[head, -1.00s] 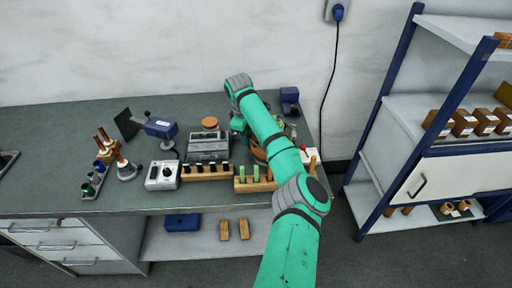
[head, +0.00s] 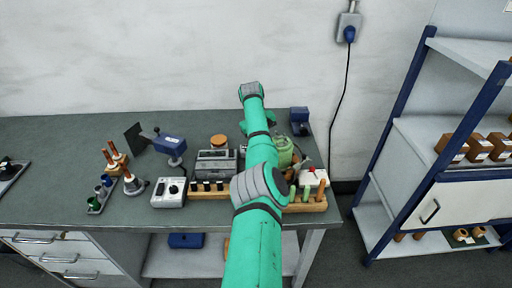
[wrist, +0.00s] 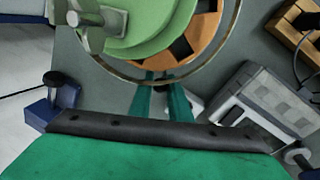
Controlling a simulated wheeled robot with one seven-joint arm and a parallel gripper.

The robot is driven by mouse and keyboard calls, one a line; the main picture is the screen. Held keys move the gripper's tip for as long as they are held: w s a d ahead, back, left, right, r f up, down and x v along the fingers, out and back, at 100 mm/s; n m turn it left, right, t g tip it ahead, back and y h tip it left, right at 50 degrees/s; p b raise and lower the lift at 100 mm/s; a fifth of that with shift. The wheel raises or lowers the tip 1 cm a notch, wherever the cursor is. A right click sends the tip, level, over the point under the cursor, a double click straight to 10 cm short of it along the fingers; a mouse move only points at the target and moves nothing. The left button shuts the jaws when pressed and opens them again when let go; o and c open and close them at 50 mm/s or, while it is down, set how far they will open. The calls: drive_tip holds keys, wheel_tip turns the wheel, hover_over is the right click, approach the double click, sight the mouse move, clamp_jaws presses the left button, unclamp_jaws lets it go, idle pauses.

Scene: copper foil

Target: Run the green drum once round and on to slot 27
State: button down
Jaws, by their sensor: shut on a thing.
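The green drum (head: 283,148) stands at the back right of the bench, partly behind my arm. In the wrist view the drum (wrist: 150,30) fills the top, above an orange-brown disc (wrist: 205,38) with dark slots. A thin metal ring surrounds them, and a grey metal fitting (wrist: 100,28) sits on the drum. My gripper's teal fingers (wrist: 162,82) reach to the disc's near edge, crossing the ring. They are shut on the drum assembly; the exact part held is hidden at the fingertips. No slot number is readable.
A grey instrument (head: 217,163) and a white control box (head: 170,192) stand left of my arm. A wooden rack (head: 312,206) with green and brown pieces lies in front of the drum. A blue device (head: 299,120) stands behind it. The back-left bench is clear.

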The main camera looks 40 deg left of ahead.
drive_tip(key=shift+w+d+m, duration=0.15)
drive_tip(key=shift+w+m, duration=0.25)
drive_tip(key=shift+w, duration=0.4)
drive_tip(key=shift+d, duration=0.1)
drive_tip(key=shift+s, duration=0.15)
drive_tip(key=c, duration=1.7)
unclamp_jaws()
drive_tip(key=shift+s+r, duration=0.1)
drive_tip(key=shift+o, duration=0.2)
drive_tip(key=shift+s, duration=0.1)
wheel_tip(320, 180, up, 11)
drive_tip(key=s+a, duration=0.1)
drive_tip(key=s, duration=0.1)
drive_tip(key=shift+f, duration=0.2)
